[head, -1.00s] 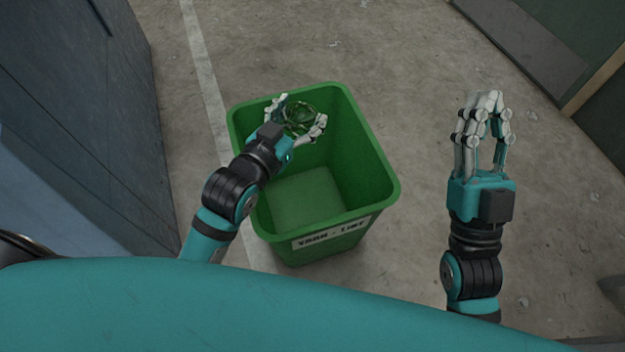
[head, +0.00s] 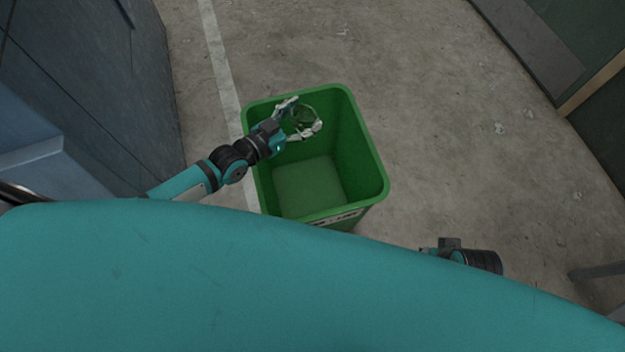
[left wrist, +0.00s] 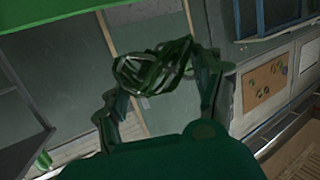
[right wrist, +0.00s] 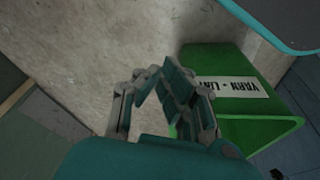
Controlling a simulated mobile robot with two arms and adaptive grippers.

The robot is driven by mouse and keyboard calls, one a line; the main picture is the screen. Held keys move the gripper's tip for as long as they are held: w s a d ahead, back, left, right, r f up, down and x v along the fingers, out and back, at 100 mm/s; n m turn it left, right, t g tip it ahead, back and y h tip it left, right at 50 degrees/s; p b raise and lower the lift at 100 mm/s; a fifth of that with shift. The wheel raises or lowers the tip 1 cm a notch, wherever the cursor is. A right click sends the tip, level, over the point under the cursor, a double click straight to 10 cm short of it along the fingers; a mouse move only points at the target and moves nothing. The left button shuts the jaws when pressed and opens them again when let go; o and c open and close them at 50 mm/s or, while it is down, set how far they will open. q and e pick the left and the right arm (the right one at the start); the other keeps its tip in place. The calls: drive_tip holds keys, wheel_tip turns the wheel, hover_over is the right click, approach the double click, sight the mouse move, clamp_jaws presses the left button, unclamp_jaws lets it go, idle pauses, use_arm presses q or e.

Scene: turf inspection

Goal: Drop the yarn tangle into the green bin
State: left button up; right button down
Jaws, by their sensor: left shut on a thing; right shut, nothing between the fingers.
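The yarn tangle (head: 303,117) is a dark green loose ball of strands. My left gripper (head: 306,112) is shut on it, over the far left part of the green bin (head: 362,165). In the left wrist view the tangle (left wrist: 155,68) sits between the fingers. The bin is open-topped, and its visible floor is bare. Whether the tangle is below the rim I cannot tell. My right gripper (right wrist: 165,85) is shut and empty in the right wrist view, with the bin's labelled outer wall (right wrist: 205,62) to its right. In the head view its fingers are hidden behind my body.
A dark grey cabinet (head: 85,80) stands left of the bin. Concrete floor (head: 440,130) is clear right of the bin, with a pale line (head: 222,62) running on the left. A dark green panel (head: 585,40) is at the far right. A grey bar (head: 598,268) shows at lower right.

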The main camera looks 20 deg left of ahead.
sight(297, 129)
use_arm(q)
wheel_tip(297, 129, down, 3)
drive_tip(key=b, duration=0.2)
drive_tip(key=shift+f+b, duration=0.1)
drive_tip(key=shift+b, duration=0.3)
use_arm(e)
drive_tip(key=v, duration=0.4)
use_arm(q)
wheel_tip(297, 129, down, 2)
drive_tip(key=shift+f+b, duration=0.2)
drive_tip(key=shift+b, duration=1.05)
use_arm(e)
drive_tip(key=w+a+r+t+y, duration=0.1)
drive_tip(key=w+a+r+t, duration=0.2)
drive_tip(key=w+t, duration=0.3)
drive_tip(key=w, duration=0.3)
drive_tip(key=shift+w+r, duration=0.35)
use_arm(q)
drive_tip(key=o, duration=1.2)
